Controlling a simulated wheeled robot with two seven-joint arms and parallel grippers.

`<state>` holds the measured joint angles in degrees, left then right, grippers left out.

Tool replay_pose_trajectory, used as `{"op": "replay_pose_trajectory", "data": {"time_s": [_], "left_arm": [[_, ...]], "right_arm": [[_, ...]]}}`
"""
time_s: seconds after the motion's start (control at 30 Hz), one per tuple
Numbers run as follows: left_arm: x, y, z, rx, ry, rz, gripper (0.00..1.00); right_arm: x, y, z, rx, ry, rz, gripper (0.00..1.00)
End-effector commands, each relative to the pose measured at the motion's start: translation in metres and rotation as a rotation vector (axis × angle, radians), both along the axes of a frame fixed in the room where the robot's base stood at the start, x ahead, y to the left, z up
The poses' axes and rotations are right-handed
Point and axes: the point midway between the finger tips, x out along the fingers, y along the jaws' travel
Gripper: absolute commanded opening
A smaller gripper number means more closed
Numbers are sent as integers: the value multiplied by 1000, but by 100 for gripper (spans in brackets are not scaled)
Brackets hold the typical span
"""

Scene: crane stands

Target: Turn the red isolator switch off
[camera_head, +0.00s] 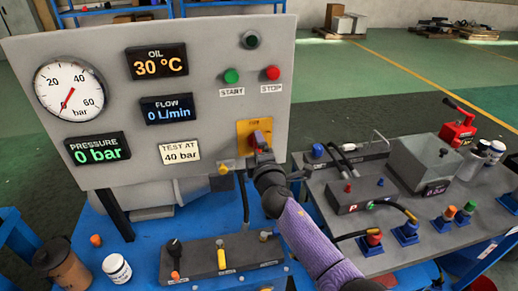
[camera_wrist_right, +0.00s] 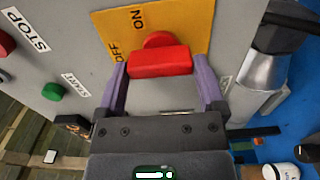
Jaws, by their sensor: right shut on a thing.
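The red isolator switch (camera_head: 259,133) sits on a yellow plate (camera_head: 243,128) at the lower right of the grey panel. In the right wrist view its red handle (camera_wrist_right: 160,63) lies crosswise between my purple fingers, on the yellow plate (camera_wrist_right: 185,20). The word ON shows above the handle and OFF beside its left end. My right gripper (camera_wrist_right: 160,72) is shut on the handle; in the head view this gripper (camera_head: 261,150) partly hides the switch. My left gripper is not in view.
The panel carries a pressure gauge (camera_head: 69,88), displays, a green start button (camera_head: 231,76) and a red stop button (camera_head: 272,73). The pressure display (camera_head: 97,149) reads 0 bar. A blue bench with a valve block (camera_head: 222,258) is below. A grey bench with hoses and fittings stands right.

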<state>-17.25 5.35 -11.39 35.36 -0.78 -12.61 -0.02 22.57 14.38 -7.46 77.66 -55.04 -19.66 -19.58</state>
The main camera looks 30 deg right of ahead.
Motion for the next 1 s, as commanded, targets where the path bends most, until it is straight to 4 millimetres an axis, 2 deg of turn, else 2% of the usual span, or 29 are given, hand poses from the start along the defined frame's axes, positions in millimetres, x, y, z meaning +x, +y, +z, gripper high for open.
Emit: {"op": "replay_pose_trajectory", "data": {"time_s": [0.53,0.57,0.6,0.87,1.0], "left_arm": [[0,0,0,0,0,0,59],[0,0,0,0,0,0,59],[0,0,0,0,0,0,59],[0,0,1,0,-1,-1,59],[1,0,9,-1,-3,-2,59]], "right_arm": [[0,0,-2,-23,10,-1,29],[0,0,-2,-23,10,0,92],[0,0,-2,-22,10,0,100],[-2,1,-1,-21,7,0,100],[-21,6,1,-20,8,2,100]]}}
